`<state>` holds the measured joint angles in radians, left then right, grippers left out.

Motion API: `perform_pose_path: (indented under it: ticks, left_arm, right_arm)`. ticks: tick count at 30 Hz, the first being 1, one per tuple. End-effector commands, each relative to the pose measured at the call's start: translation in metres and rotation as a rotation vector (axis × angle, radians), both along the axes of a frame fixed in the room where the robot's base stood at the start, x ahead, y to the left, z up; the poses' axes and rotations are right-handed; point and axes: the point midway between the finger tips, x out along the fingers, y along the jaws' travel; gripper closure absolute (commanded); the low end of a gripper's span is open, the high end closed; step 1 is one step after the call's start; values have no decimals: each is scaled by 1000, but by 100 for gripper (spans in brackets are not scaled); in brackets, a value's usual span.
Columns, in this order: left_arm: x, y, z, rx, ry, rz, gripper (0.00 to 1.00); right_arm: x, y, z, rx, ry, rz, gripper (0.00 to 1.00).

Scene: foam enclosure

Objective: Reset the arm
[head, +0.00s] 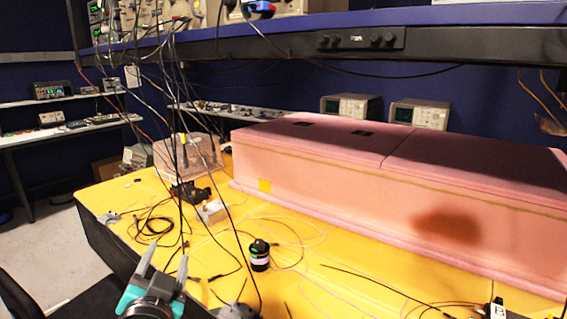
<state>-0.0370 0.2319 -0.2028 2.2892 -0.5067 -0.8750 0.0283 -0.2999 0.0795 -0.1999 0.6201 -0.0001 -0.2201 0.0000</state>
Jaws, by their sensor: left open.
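My left gripper (167,256) is at the bottom left of the head view, with teal sides and two grey fingers pointing up the picture. The fingers are apart and nothing shows between them. It appears in front of the yellow table's (325,258) near left edge; I cannot tell its height above the table. My right gripper is not in view. No other object is named by the task.
A long pink foam enclosure (330,185) stands on the table's back right. A black cylinder (260,255) stands near the left gripper. Thin cables hang from the overhead shelf (290,42) in front of the table's left part. Loose wires and small parts lie about.

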Motion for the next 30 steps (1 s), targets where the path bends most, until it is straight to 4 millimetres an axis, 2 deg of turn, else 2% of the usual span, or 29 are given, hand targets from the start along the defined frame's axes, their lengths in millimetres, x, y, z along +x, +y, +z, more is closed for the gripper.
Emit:
perform_pose_path:
  ticks: [1,3,6,9,12,16,18,21,26,30]
  left_arm:
    - [-18,1,-37,-63,121,16,39]
    - [-45,0,-83,-145,286,36,39]
    - [-92,-6,-138,-245,511,59,39]
    - [-138,-14,-177,-322,703,74,39]
    - [-183,-24,-204,-384,871,82,39]
    - [-239,-37,-227,-450,1068,87,39]
    - [-261,-43,-238,-476,1150,88,39]
    - [-251,-42,-268,-468,1149,90,39]
    - [-247,-44,-316,-465,1166,93,39]
    - [-247,-44,-369,-462,1187,96,39]
  right_arm:
    - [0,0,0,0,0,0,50]
    - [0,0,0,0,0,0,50]
    - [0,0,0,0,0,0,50]
    - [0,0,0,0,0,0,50]
    - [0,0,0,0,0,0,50]
    - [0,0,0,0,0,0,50]
    - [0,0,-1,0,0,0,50]
    - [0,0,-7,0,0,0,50]
    - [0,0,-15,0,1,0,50]
    - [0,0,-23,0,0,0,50]
